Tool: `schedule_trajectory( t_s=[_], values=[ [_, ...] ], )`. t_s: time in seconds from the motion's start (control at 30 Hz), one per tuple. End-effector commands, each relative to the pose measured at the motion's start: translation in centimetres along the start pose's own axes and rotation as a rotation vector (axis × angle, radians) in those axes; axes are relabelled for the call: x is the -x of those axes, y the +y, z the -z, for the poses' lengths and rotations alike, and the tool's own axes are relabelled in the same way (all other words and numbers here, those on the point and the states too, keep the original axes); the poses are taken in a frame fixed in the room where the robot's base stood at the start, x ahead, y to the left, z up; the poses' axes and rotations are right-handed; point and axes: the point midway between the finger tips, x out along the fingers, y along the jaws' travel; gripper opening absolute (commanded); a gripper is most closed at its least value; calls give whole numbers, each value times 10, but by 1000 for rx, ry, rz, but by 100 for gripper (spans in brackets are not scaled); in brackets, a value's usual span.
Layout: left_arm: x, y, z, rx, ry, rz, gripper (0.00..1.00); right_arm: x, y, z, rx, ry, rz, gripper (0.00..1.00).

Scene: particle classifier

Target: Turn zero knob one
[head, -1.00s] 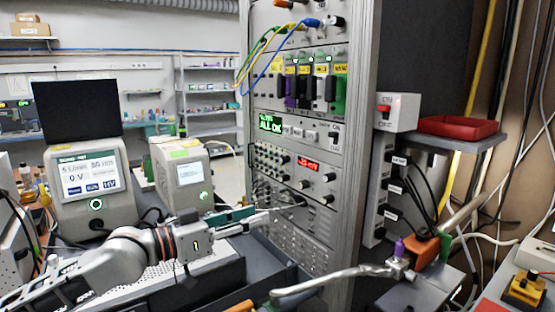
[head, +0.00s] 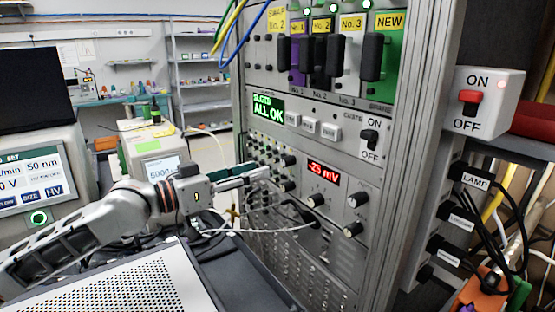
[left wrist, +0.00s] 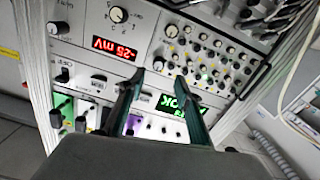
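A panel of small black knobs (head: 270,158) is on the rack, left of the red "-25 mV" display (head: 323,171). I cannot tell which one is zero knob one. My left gripper (head: 262,176) points at the rack and overlaps the lower part of this panel in the head view, hiding some of it. In the left wrist view the rack appears upside down. There my left gripper (left wrist: 160,76) has its two fingers apart with nothing between them. The knob panel (left wrist: 208,58) lies beyond and right of the fingertips, the "-25 mV" display (left wrist: 115,48) left. My right gripper is out of view.
The green "ALL OK" screen (head: 267,110) is above the knob panel. A white cable (head: 255,230) and a black cable cross the rack front. A perforated grey box (head: 145,285) stands in front.

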Motion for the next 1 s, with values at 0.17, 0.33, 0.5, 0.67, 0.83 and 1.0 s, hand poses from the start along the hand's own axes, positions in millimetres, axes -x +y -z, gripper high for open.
schedule_trajectory(
  t_s=[0.17,0.33,0.5,0.67,0.83,1.0],
  values=[
    [-26,2,1,2,1,-3,34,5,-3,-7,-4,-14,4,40],
    [-52,2,0,1,0,-2,34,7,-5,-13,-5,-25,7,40],
    [-68,1,0,0,0,-1,34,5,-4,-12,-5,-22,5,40],
    [-73,1,0,0,0,-1,34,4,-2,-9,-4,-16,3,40],
    [-73,1,0,0,0,-1,34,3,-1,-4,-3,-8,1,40],
    [-72,1,0,0,0,-1,0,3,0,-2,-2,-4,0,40]
  ],
)
